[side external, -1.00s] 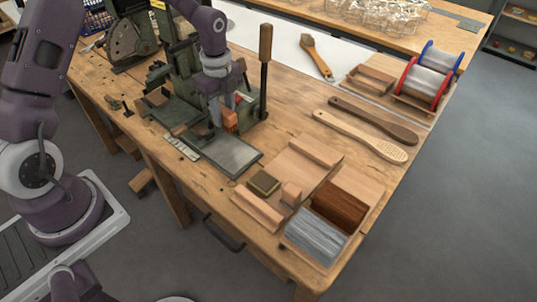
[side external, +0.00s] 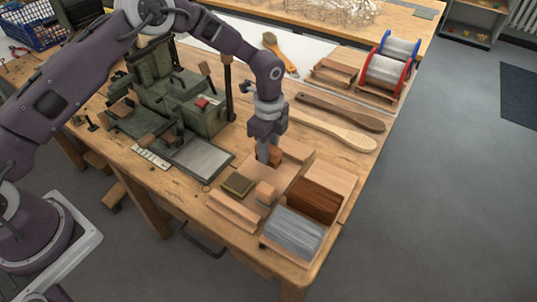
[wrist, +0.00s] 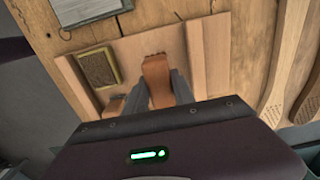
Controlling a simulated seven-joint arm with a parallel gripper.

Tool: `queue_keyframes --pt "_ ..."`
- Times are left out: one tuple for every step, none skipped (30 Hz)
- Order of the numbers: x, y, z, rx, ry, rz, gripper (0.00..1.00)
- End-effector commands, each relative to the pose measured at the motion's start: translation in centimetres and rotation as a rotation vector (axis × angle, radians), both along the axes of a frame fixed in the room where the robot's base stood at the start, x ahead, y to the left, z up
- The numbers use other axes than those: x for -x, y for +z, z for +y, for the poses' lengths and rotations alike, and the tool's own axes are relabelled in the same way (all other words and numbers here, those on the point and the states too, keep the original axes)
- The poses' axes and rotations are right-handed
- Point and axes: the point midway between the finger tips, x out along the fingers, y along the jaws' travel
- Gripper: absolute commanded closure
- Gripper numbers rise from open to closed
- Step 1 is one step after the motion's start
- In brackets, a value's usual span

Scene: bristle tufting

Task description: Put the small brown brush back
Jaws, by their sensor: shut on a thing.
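My gripper (side external: 268,158) is shut on the small brown brush (side external: 276,155), an orange-brown block. It is over the wooden tray (side external: 284,178) on the bench. In the wrist view the brush (wrist: 156,72) stands between the two fingers (wrist: 160,92), its far end showing beyond the tips. I cannot tell whether its underside touches the tray floor. A second small wooden block (side external: 265,192) sits in the tray, near the olive pad (side external: 238,184); in the wrist view this block (wrist: 114,104) is partly hidden by a finger.
Wooden strips (side external: 234,212) edge the tray. The green machine (side external: 200,112) with its metal plate (side external: 200,158) stands left. Two long wooden handles (side external: 340,112) (side external: 335,130) lie behind.

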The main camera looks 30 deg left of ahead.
Motion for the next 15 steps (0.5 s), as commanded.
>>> queue_keyframes --pt "0.1 -1.1 0.0 0.0 0.0 0.003 1.0" --pt "0.1 -1.6 0.0 0.0 0.0 0.003 1.0" --pt "0.0 -2.0 0.0 0.0 0.0 0.001 1.0" --pt "0.0 -2.1 0.0 0.001 0.0 0.0 1.0" --pt "0.0 -2.1 0.0 0.001 0.0 -0.001 1.0" --pt "0.0 -2.0 0.0 0.001 0.0 -0.001 1.0" --pt "0.0 -2.0 0.0 0.001 0.0 -0.001 1.0" --pt "0.0 -2.0 0.0 0.001 0.0 -0.001 1.0" --pt "0.0 -2.0 0.0 0.001 0.0 -0.001 1.0" --pt "0.0 -2.1 0.0 0.001 0.0 -0.001 1.0" --pt "0.0 -2.1 0.0 0.0 0.0 -0.001 1.0" --pt "0.0 -2.3 0.0 0.0 0.0 0.0 1.0" --pt "0.0 -2.3 0.0 0.0 0.0 0.0 0.68" --pt "0.0 -2.3 0.0 0.0 0.0 -0.001 0.62" --pt "0.0 -2.3 0.0 0.0 0.0 -0.001 0.54"
